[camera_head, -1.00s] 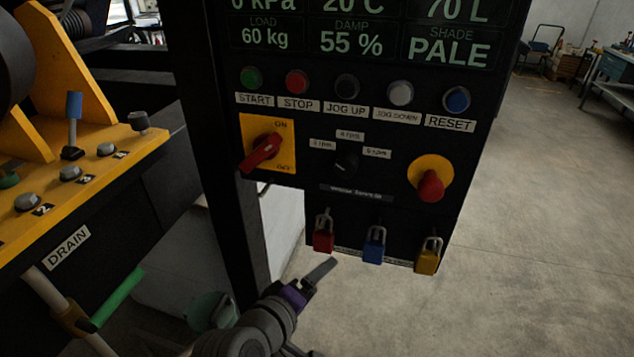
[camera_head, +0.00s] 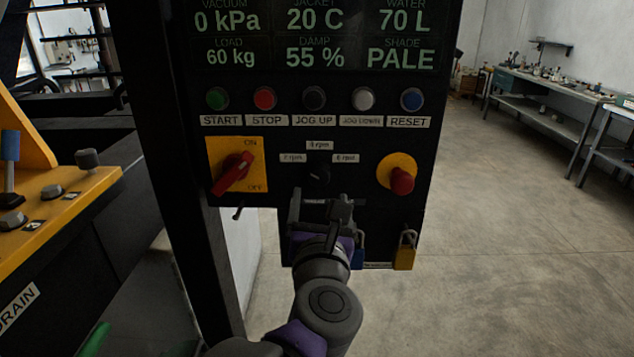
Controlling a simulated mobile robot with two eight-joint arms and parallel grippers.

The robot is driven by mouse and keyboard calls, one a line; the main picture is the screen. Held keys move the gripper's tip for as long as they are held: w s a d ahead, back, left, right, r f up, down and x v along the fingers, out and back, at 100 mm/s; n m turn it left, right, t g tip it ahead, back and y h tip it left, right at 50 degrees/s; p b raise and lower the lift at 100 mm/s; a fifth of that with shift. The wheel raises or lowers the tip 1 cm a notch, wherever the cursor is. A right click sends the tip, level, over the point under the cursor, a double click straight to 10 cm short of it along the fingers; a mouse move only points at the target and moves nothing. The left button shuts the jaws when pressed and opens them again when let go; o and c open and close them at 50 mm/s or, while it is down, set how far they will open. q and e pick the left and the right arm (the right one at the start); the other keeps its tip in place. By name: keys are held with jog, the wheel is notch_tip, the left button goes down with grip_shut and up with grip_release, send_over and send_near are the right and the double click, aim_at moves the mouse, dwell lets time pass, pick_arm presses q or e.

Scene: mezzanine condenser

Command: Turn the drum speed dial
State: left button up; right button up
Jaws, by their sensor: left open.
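The drum speed dial (camera_head: 319,174) is a small black knob on the dark control panel (camera_head: 285,185). Small rpm labels sit around it, with one (camera_head: 320,146) above it. My left gripper (camera_head: 320,205) is open in front of the panel, just below the dial in the picture. Its fingers point up toward the dial. I cannot tell whether they touch the dial. The gripper covers the strip under the dial and most of the padlocks there. My right gripper is not in view.
A red ON/OFF switch (camera_head: 233,173) is left of the dial and a red knob on yellow (camera_head: 399,177) is right of it. Several buttons run above, including RESET (camera_head: 411,99). A yellow padlock (camera_head: 405,252) hangs at lower right. The floor to the right is clear.

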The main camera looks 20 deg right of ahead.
aim_at(319, 178)
pick_arm(q)
jog(key=x, duration=0.7)
jog(key=shift+w, duration=0.3)
grip_shut()
